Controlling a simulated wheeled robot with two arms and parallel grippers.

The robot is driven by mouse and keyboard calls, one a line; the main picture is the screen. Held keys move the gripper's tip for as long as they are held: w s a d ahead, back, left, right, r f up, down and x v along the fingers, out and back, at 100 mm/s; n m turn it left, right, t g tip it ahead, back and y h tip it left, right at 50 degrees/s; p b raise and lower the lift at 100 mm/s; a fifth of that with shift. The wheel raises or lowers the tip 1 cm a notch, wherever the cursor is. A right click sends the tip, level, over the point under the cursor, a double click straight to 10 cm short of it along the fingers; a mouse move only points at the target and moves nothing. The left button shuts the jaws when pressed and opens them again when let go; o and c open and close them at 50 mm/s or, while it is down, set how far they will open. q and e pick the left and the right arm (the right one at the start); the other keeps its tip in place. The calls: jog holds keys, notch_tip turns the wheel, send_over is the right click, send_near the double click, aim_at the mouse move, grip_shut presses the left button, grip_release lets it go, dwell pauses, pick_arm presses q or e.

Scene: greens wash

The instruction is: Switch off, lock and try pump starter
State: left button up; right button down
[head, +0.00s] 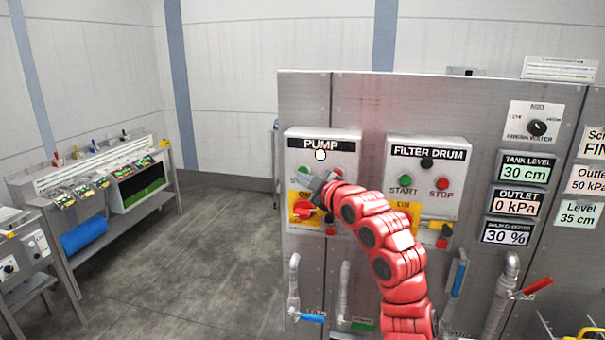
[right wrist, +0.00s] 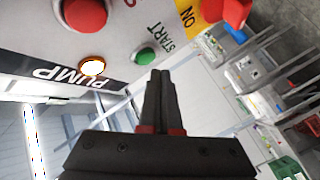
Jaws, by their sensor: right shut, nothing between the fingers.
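The pump starter (head: 346,141) is a pale box on the left of the grey panel, under a black PUMP label. Its lamp (head: 320,154) glows white-orange and shows lit in the right wrist view (right wrist: 92,66). The green START button (right wrist: 144,56) and red stop button (right wrist: 85,14) show there. A red switch handle (head: 303,210) sits on a yellow plate below; I cannot tell its exact setting. My right gripper (head: 322,184) is shut and empty in front of the starter, its fingertips (right wrist: 160,74) near START; contact is unclear. My left gripper is out of view.
The FILTER DRUM starter (head: 424,165) is to the right, with its own buttons and handle. Pipes with valve handles (head: 537,286) stand below. A bench of locks and tags (head: 100,172) is at the left. The floor between is clear.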

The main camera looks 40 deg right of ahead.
jog(key=shift+s+a+b, duration=1.1)
jog(key=shift+s+a, duration=0.45)
jog(key=shift+a, duration=0.3)
